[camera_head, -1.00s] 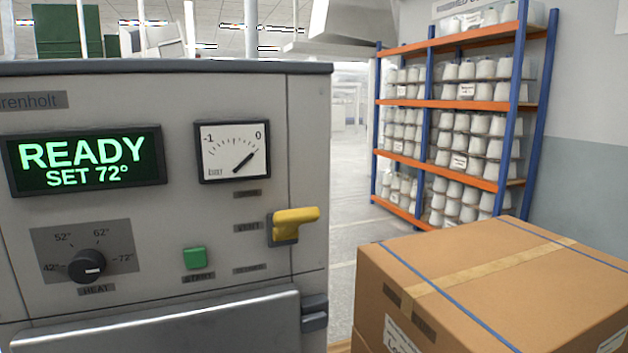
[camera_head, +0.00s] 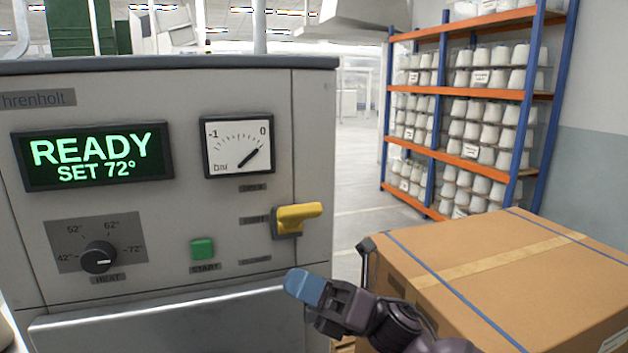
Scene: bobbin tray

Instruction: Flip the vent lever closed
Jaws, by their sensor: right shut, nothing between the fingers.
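The vent lever (camera_head: 299,216) is a yellow handle on a grey mount, low on the right side of the machine's front panel. Its handle lies about level and points right, in line with the middle one of three small labels, which are too small to read. My right gripper (camera_head: 303,288) has blue fingertips and is shut and empty. It shows below the lever, apart from it, in front of the machine's lower door. My left gripper is not in view.
The machine's panel carries a display (camera_head: 92,156) reading READY SET 72°, a gauge (camera_head: 237,146) with its needle near 0, a heat knob (camera_head: 99,257) and a green start button (camera_head: 202,248). A cardboard box (camera_head: 520,290) stands at the right, close to my right arm. A bobbin rack is behind.

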